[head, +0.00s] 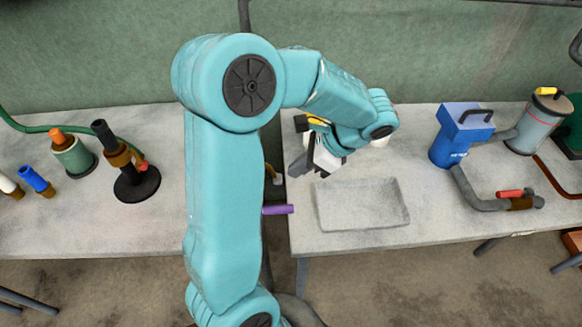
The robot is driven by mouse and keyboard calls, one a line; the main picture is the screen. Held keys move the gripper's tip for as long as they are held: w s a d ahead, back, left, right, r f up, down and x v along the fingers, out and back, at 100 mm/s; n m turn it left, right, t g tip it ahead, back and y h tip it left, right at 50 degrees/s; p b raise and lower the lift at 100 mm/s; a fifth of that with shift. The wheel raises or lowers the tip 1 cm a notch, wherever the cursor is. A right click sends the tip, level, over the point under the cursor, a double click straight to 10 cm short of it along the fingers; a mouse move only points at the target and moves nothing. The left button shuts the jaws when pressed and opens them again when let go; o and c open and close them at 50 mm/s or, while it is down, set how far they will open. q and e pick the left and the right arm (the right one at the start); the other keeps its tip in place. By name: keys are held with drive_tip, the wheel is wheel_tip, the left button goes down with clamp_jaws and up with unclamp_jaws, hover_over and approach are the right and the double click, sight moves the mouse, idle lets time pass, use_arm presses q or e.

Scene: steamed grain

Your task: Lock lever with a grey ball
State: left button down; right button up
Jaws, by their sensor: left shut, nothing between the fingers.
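I cannot make out a lever with a grey ball; my left arm and gripper may hide it. My left gripper (309,164) is shut and empty, above the left end of the right-hand table, just behind a shallow grey tray (363,224). A dark part shows beside its fingers, and I cannot tell whether it belongs to the gripper. A purple handle (278,210) sticks out at the table's left edge, partly behind my arm. A pale object (381,142) shows partly behind my wrist. My right gripper is not in view.
The right-hand table (420,155) also holds a blue container (456,140), a grey cylinder (533,125) and a bent pipe with a red handle (509,194). The left table has a black-based stand (137,184) and a green cylinder (73,158). A gap separates the tables.

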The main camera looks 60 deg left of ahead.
sight(274, 174)
use_arm(q)
drive_tip(key=shift+s+a+f, duration=0.25)
drive_tip(key=shift+s+a, duration=0.25)
drive_tip(key=shift+s, duration=0.3)
